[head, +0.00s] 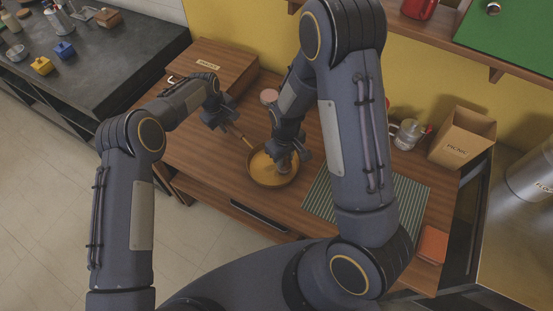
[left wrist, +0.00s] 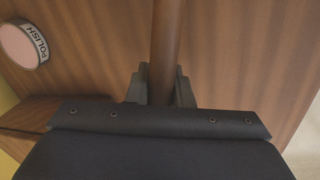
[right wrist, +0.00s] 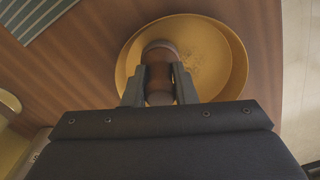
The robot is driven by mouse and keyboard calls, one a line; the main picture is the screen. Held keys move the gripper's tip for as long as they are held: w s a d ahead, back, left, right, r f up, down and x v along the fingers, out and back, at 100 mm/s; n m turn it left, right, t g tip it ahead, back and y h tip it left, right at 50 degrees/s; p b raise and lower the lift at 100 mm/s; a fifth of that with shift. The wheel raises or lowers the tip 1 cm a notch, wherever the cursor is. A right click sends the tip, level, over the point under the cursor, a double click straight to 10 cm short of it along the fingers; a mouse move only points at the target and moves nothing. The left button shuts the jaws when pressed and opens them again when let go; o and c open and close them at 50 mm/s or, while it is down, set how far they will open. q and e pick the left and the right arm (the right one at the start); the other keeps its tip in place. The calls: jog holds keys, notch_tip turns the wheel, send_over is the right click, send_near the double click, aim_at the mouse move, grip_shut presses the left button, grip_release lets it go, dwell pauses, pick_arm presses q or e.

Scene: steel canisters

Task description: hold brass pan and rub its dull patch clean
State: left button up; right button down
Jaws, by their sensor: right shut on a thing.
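The brass pan (head: 272,172) lies on the wooden table, its handle (left wrist: 166,40) pointing up-left in the head view. My left gripper (head: 219,115) has its fingers against both sides of the handle, near its end. My right gripper (head: 286,152) is over the pan, shut on a brown round-handled tool (right wrist: 159,76) standing inside the pan (right wrist: 232,65). The tool's lower end is largely hidden, so I cannot tell its exact contact. A dark speckled dull patch (right wrist: 196,72) shows on the pan floor just right of the tool in the right wrist view.
A tin labelled POLISH (left wrist: 22,45) stands behind the pan. A wooden box (head: 212,67) stands at back left.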

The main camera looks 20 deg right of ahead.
jog(key=shift+d, duration=0.3)
jog(key=shift+w+a, duration=0.15)
jog(key=shift+a, duration=3.75)
notch_tip(320, 180, up, 8)
pick_arm(q)
jog(key=o, duration=0.6)
jog(key=r, duration=0.4)
jog(key=a+r, duration=0.1)
jog(key=r, duration=0.3)
jog(key=s+a+r, duration=0.1)
jog(key=r, duration=0.2)
jog(key=shift+r, duration=0.4)
jog(key=shift+a+r, duration=0.1)
